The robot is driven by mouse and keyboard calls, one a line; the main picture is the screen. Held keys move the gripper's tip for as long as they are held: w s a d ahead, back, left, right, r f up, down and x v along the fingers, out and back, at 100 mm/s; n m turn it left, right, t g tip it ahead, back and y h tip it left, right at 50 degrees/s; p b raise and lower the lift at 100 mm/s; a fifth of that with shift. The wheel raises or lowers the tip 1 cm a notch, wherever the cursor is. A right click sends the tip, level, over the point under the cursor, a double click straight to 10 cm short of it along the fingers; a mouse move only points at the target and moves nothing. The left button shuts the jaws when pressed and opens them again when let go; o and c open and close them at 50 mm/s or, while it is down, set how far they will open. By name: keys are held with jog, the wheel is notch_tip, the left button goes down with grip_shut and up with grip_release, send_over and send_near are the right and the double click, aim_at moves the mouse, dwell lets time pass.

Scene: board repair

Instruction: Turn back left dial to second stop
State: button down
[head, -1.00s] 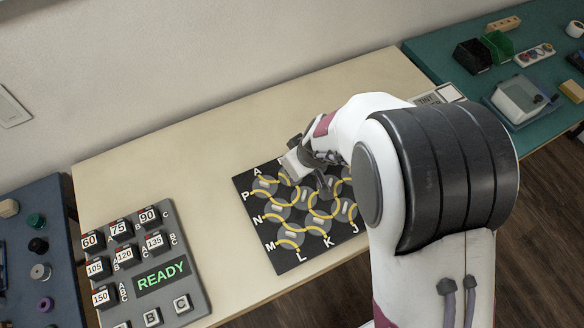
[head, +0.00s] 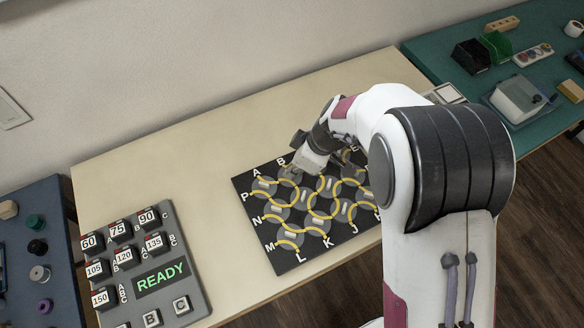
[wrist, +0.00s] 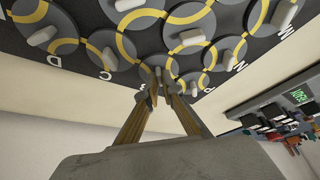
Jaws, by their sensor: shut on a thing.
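A black board (head: 289,260) carries several grey round dials with raised knobs and yellow arc lines, with letters along its edges. My gripper (head: 297,172) is low over the back left part of the board, near the letter B. In the wrist view, my gripper (wrist: 161,84) has its two brown fingers around a small grey knob (wrist: 158,73) near the board's lettered edge, shut on it. The fingers hide part of this dial, so its exact angle cannot be told. A neighbouring dial (head: 265,188) stands near A and P, untouched.
A grey panel (head: 186,234) with numbered blocks, lettered buttons and a green READY display lies left of the board. My arm covers the board's right side. Pale table (head: 165,160) is bare behind the board. Side benches hold small parts.

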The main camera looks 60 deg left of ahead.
jog(key=shift+n, duration=0.4)
jog(key=c, duration=2.2)
grip_release()
jog(key=shift+r, duration=0.1)
jog(key=shift+v, duration=5.9)
jog(key=shift+w+m, duration=0.15)
jog(key=shift+m, duration=0.15)
